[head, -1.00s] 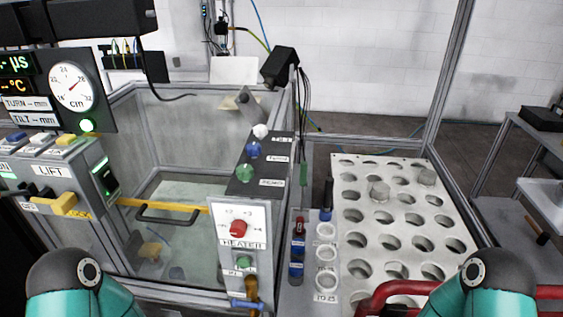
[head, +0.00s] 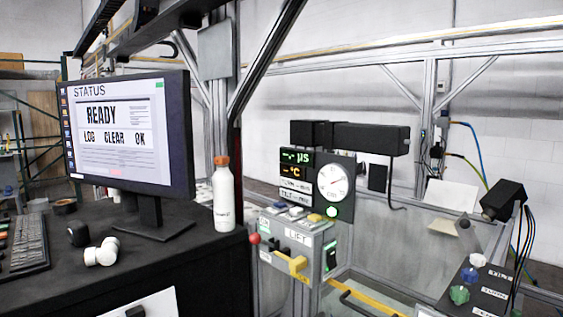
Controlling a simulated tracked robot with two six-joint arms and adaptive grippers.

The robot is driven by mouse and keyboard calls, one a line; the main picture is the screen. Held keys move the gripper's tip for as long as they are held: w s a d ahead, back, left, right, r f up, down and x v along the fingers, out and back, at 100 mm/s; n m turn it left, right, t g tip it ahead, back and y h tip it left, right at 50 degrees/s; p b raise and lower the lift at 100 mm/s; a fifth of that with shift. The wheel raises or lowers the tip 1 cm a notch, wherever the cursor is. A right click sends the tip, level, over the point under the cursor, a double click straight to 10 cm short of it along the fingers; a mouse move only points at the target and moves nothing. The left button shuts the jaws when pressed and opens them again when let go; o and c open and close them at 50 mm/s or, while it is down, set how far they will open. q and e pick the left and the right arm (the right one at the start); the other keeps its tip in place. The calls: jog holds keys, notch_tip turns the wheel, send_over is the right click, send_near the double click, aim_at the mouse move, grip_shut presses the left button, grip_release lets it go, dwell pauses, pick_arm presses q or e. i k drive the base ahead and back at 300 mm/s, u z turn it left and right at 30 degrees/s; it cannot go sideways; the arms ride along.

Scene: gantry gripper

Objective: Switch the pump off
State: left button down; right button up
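No part labelled pump can be made out in the head view. The grey control box (head: 297,243) carries a LIFT label, a yellow lever (head: 292,263), buttons on top and a green-lit rocker switch (head: 331,256) on its right side. A sloped dark panel (head: 490,294) at the lower right has white, blue and green knobs; its small labels are unreadable. A display panel (head: 318,161) with a round gauge and a green lamp (head: 332,212) stands behind the box. Neither of my grippers is in view.
A monitor (head: 127,132) reading READY stands on the black desk (head: 190,258) at left, with a keyboard (head: 24,246) and a white bottle (head: 224,197). A red ball knob (head: 255,238) sits by the control box. A clear-walled tank (head: 392,240) with a metal frame stands right of the box.

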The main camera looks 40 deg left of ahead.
aim_at(332, 262)
jog(key=u, duration=2.15)
jog(key=k, duration=0.7)
jog(key=z, duration=0.7)
jog(key=i, duration=0.95)
jog(key=z, duration=0.2)
